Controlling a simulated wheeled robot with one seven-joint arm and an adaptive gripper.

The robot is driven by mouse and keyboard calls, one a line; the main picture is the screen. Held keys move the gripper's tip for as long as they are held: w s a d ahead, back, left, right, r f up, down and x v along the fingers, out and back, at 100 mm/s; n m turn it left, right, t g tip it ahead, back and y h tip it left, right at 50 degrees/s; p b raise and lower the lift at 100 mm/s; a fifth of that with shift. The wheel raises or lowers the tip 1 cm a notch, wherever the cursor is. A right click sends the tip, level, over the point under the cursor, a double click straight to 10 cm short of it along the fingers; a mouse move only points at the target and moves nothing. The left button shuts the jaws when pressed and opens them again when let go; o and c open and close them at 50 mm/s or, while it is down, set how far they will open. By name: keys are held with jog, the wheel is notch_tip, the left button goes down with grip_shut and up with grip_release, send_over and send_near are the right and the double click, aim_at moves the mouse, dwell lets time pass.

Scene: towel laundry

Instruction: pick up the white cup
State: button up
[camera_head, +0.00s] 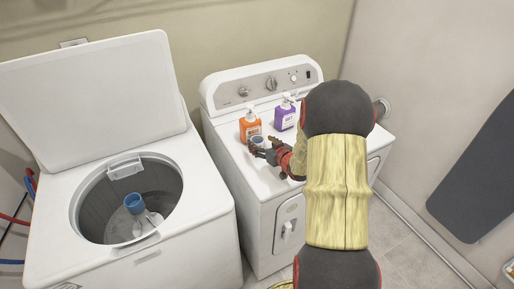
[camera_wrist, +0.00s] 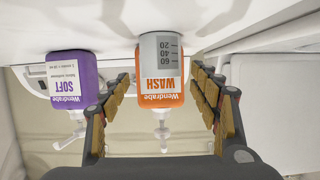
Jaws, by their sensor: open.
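A small whitish-grey measuring cup with dark marks (camera_wrist: 158,48) stands upright on the dryer top, in front of the orange bottle; the wrist view shows it upside down. In the head view the cup (camera_head: 257,140) is partly hidden by my gripper (camera_head: 262,149). My gripper is open, and in the wrist view its two fingers (camera_wrist: 160,82) are spread wide to either side of the cup and the orange bottle. I see no finger touching the cup.
The orange WASH pump bottle (camera_head: 250,126) stands just behind the cup. The purple SOFT pump bottle (camera_head: 285,115) stands to its right. The dryer's control panel (camera_head: 262,84) rises behind them. The open washer (camera_head: 200,190) is at the left, its lid raised.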

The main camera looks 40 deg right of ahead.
aim_at(255, 138)
jog(key=b+x, duration=0.1)
jog(key=x, duration=0.3)
jog(key=shift+a, duration=0.1)
jog(key=shift+r, duration=0.1)
jog(key=shift+c, duration=1.3)
jog(key=c, duration=0.7)
jog(key=shift+c, duration=0.6)
